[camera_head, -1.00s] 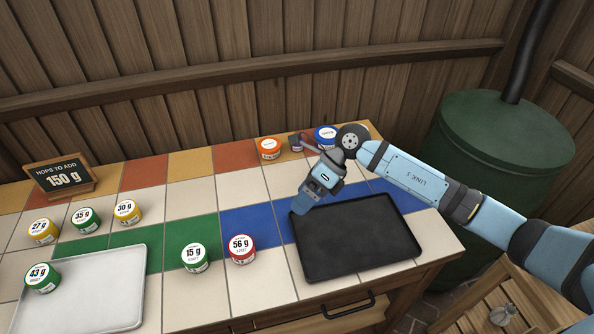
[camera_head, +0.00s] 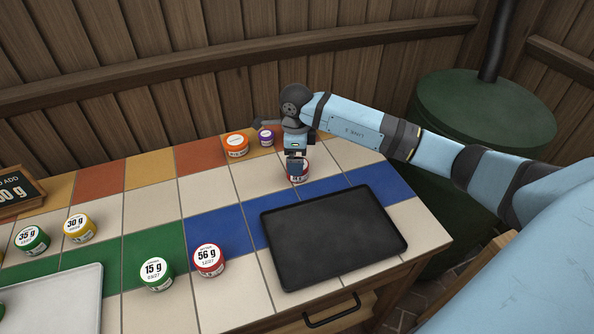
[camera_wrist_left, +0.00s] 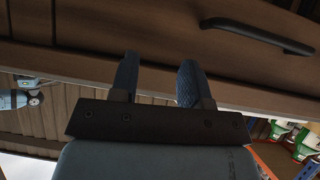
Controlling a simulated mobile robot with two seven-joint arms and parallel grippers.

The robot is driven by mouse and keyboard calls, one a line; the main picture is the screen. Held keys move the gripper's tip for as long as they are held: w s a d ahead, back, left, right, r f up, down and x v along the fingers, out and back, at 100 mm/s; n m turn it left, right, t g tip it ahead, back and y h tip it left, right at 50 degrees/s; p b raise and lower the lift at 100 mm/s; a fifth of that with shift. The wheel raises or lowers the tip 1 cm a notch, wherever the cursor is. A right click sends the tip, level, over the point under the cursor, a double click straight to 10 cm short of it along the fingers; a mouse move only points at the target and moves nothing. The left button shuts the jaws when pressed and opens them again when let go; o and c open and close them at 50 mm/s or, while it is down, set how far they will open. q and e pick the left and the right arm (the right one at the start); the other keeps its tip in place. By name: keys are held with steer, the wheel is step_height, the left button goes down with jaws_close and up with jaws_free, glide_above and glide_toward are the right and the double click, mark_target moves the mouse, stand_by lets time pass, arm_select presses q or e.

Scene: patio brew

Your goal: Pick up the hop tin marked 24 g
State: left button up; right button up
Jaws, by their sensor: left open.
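No tin that I can read is marked 24 g. A red tin with a white lid (camera_head: 304,177) stands on the tiles behind the black tray, and its label is mostly covered. My right gripper (camera_head: 297,167) points down at this tin, its fingers over the lid. I cannot tell whether they grip it. An orange tin (camera_head: 236,146) and a purple tin (camera_head: 266,137) stand left of the gripper, their marks too small to read. My left gripper (camera_wrist_left: 157,66) is open and empty in the left wrist view, facing the wooden table side.
A black tray (camera_head: 333,240) lies empty at the right. Tins marked 56 g (camera_head: 208,261), 15 g (camera_head: 156,273), 30 g (camera_head: 80,228) and 35 g (camera_head: 32,239) stand further left. A pale tray (camera_head: 60,290) and a sign (camera_head: 20,190) are at the left edge. A drawer handle (camera_wrist_left: 257,36) is near my left gripper.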

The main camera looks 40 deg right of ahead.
steer(key=shift+d+f, duration=0.15)
steer(key=shift+f, duration=1.35)
steer(key=shift+d+f, duration=0.1)
steer(key=shift+f, duration=1.4)
steer(key=c, duration=1)
steer(key=shift+r, duration=0.15)
